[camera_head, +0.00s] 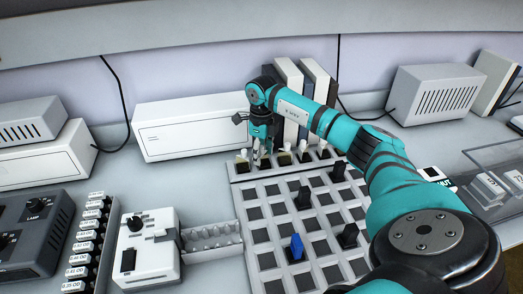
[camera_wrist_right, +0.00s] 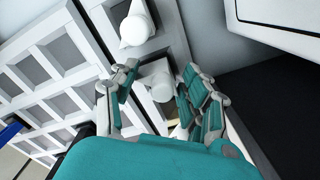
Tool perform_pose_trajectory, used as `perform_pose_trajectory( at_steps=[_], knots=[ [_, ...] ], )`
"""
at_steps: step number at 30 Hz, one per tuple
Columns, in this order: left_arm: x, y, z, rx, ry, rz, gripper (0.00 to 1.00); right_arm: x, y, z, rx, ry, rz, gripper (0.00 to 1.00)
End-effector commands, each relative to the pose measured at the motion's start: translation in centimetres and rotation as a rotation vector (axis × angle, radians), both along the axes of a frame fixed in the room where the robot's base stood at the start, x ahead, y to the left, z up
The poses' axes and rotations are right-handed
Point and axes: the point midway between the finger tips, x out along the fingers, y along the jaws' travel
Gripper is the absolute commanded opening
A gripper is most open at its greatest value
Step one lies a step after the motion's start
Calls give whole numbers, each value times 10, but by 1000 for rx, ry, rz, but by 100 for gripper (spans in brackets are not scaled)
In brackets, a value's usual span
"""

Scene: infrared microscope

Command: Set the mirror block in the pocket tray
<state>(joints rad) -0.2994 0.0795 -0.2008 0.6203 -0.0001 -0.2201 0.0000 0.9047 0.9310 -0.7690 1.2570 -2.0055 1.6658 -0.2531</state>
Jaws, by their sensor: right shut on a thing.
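My right gripper (camera_head: 262,160) reaches down at the left part of a back rack (camera_head: 240,177) that holds a row of small white-topped blocks. It is shut on one block with a white knob (camera_wrist_right: 158,82); this is likely the mirror block, but its lower part is mostly hidden by the fingers. The right gripper's fingers (camera_wrist_right: 155,95) stand on both sides of the knob in the right wrist view. The large white tray with square dark pockets (camera_head: 294,217) lies in front of the rack. My left gripper is not in view.
A blue piece (camera_head: 296,247) and several black pieces (camera_head: 348,236) stand in the large tray. A small pale compartment tray (camera_head: 212,243) lies to its left, beside a white device (camera_head: 147,250). White boxes (camera_head: 195,127) and upright binders (camera_head: 288,75) stand behind.

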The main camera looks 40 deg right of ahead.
Motion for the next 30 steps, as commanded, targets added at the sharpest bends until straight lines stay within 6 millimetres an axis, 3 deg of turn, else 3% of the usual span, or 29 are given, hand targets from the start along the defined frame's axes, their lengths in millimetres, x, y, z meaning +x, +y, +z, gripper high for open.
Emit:
perform_pose_trajectory(
  at_steps=[7, 8, 13, 19, 24, 30],
  knots=[
    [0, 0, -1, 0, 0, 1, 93, 0, 0, -3, 0, 0, 0, 11],
    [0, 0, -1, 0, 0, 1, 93, 0, 0, -3, 0, 0, 0, 51],
    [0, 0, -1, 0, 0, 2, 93, 0, 0, -3, 0, 0, 0, 73],
    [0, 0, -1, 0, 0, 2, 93, 0, 0, -3, 0, 0, 0, 74],
    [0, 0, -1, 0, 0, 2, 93, 0, 0, -3, 0, 1, 0, 93],
    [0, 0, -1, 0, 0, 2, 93, 0, 0, -3, 0, 1, 0, 93]
  ],
)
